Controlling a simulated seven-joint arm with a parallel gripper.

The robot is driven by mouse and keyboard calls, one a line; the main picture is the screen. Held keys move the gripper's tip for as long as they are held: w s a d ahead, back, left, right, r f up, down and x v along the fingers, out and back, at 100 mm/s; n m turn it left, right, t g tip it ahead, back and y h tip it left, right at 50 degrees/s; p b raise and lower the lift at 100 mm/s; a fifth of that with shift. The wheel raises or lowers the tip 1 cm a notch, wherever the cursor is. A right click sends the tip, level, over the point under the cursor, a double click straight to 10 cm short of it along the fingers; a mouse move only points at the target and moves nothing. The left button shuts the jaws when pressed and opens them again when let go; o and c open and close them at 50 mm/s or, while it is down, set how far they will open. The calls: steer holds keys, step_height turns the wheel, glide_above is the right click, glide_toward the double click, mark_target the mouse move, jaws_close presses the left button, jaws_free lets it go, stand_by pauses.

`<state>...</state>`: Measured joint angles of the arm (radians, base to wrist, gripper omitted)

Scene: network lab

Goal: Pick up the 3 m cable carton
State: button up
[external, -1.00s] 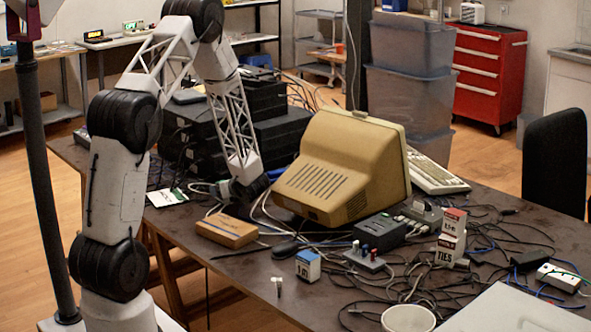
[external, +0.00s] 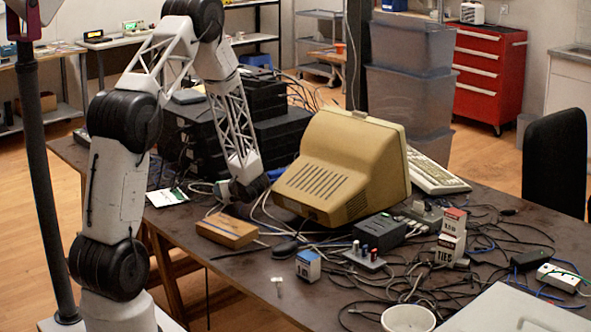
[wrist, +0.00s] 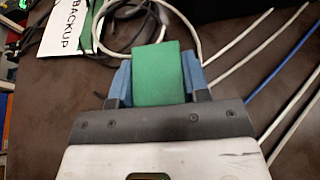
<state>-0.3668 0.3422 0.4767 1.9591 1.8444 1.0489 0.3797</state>
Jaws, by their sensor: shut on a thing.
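A small green carton (wrist: 158,75) sits between the blue fingers of my gripper (wrist: 160,80) in the wrist view. The fingers press on its left and right sides. No lettering shows on its green face, so I cannot read its length. In the external view my gripper (external: 228,190) is low, left of the beige monitor, and the green carton is mostly hidden there. A blue-and-white carton (external: 308,266) stands near the front of the table, with print too small to read surely. A red-and-white carton (external: 453,219) is stacked on a white TIES box (external: 447,246) at right.
A beige monitor (external: 345,165) stands right of my gripper, and black network boxes (external: 280,135) stand behind it. A brown box (external: 226,230) lies in front. A BACKUP packet (wrist: 78,30) and loose cables (wrist: 240,45) lie close by in the wrist view.

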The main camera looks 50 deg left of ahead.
steer(key=shift+r, duration=0.1)
steer(key=shift+r, duration=4.9)
